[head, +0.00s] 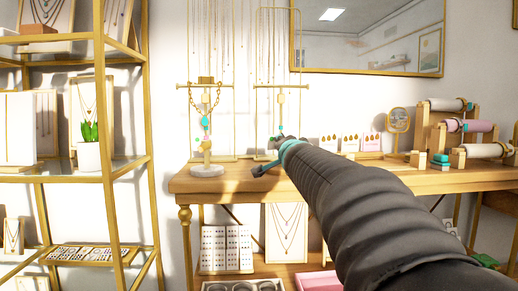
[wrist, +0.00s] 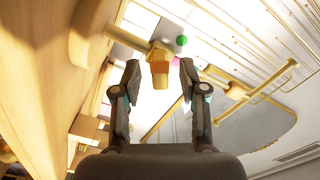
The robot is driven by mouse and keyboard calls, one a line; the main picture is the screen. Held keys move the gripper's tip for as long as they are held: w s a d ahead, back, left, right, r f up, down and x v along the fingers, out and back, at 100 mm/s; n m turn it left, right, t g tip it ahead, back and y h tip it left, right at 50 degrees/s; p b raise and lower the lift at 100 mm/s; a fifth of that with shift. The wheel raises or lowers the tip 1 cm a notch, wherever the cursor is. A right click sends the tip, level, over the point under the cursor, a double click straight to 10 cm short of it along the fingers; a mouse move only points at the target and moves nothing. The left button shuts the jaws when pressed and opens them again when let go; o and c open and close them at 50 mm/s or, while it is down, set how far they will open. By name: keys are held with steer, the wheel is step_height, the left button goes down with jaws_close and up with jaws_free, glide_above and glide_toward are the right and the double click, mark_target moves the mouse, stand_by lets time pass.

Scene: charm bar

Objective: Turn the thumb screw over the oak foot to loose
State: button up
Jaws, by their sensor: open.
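In the wrist view, a brass-coloured thumb screw (wrist: 160,72) sits on the post of a necklace stand, between my gripper's fingers. The rounded oak foot (wrist: 84,36) of that stand rests to its left on the wooden table. My gripper (wrist: 159,68) is open, one finger on each side of the screw, with visible gaps; whether the tips reach past it, I cannot tell.
A second necklace stand with a white foot (head: 207,170) and hanging beads stands to the left on the table (head: 232,182). Earring cards (head: 350,142), a round mirror (head: 398,121) and bracelet rolls (head: 470,126) stand to the right. A brass shelf (head: 112,130) is at far left.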

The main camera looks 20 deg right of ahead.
steer(key=shift+w+d, duration=0.1)
steer(key=shift+w, duration=0.2)
jaws_close()
